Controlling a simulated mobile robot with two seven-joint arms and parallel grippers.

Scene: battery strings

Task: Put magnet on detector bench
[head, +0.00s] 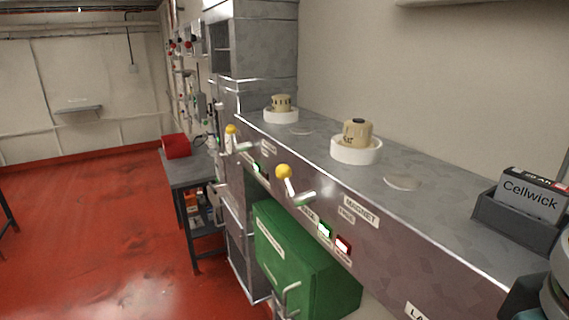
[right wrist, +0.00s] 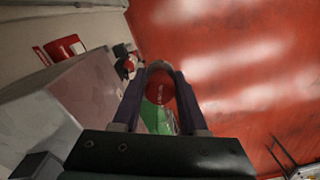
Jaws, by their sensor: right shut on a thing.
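My right gripper (right wrist: 160,76) shows in the right wrist view, shut on a red, rounded thing (right wrist: 158,90) with small pale marks and a grey curved edge at its far end. It may be the magnet, but I cannot tell for sure. In the head view, a long grey bench (head: 440,222) runs along the right wall. A label reading "MAGNET FREE" (head: 360,211) is on its front; I cannot tell whether this is the detector bench. My left gripper is not in view.
Two beige cylinders (head: 357,132) (head: 281,103) stand in white rings on the bench. Yellow-knobbed levers (head: 284,172) stick out in front. A green box (head: 290,255) is below. A small table (head: 188,172) carries a red box (head: 176,146).

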